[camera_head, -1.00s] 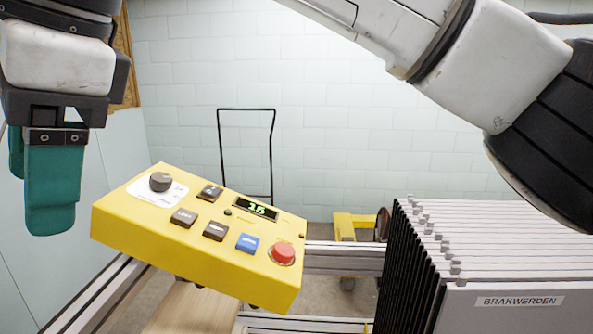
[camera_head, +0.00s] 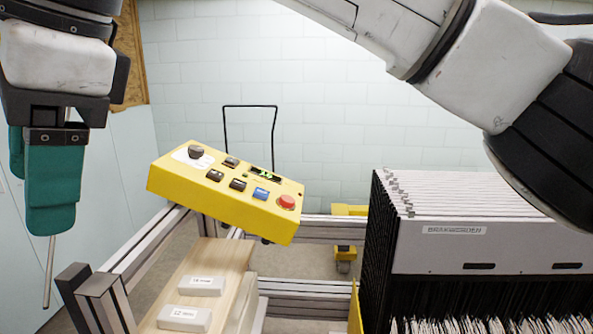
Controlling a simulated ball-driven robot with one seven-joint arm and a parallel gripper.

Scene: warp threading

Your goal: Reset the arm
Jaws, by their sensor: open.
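My gripper (camera_head: 47,222) hangs at the left of the head view, with teal fingers pointing down. One finger largely covers the other, and the jaws are open. A thin grey rod (camera_head: 48,272) shows directly below the fingertips; whether it touches them or stands behind them I cannot tell. My white and black arm (camera_head: 440,60) crosses the upper right of the picture. The gripper is left of the yellow control box (camera_head: 225,208) and apart from it in the picture.
The yellow box has dark buttons, a blue button and a red button (camera_head: 287,202). Below it are a wooden board (camera_head: 235,262) with two labelled grey blocks and metal rails (camera_head: 140,248). A rack of panels marked BRAKWERDEN (camera_head: 500,240) stands right, with white threads below.

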